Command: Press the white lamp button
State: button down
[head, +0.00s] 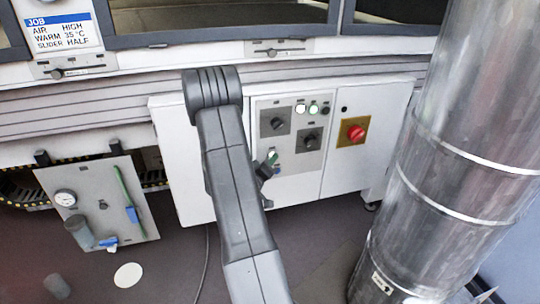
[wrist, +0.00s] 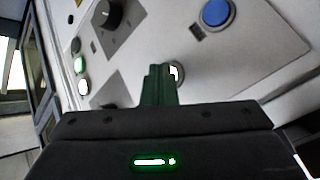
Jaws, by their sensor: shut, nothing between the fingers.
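My gripper (wrist: 160,82) is shut and empty, its dark green fingers pointing at the control panel. A white round button (wrist: 177,70) in a metal ring shows just right of the fingertips in the wrist view, partly hidden by them. I cannot tell whether they touch it. In the head view my gripper (head: 269,162) is at the lower left of the panel, mostly hidden behind my arm. A white spot of the button (head: 271,154) shows beside it. No label on the button is readable.
The grey panel carries a dark knob (wrist: 108,16), another knob (head: 309,139) and a row of small round lamps (head: 314,108). A blue button (wrist: 216,12) is nearby. A red emergency stop (head: 355,133) is to the right. A large metal duct (head: 450,150) stands at the right.

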jog(key=shift+s+d, duration=0.2)
jog(key=shift+s, duration=0.55)
jog(key=s, duration=0.1)
jog(key=s+d, duration=0.1)
jog(key=s, duration=0.1)
jog(key=s+b, duration=0.1)
jog(key=shift+s+d, duration=0.3)
jog(key=shift+s, duration=0.05)
dwell(0.3)
jog(key=shift+s+d+r+b, duration=0.1)
jog(key=shift+s+d+b, duration=0.2)
jog(key=shift+s, duration=0.65)
jog(key=shift+s+d+b, duration=0.15)
jog(key=shift+s+d, duration=0.1)
jog(key=shift+s, duration=0.65)
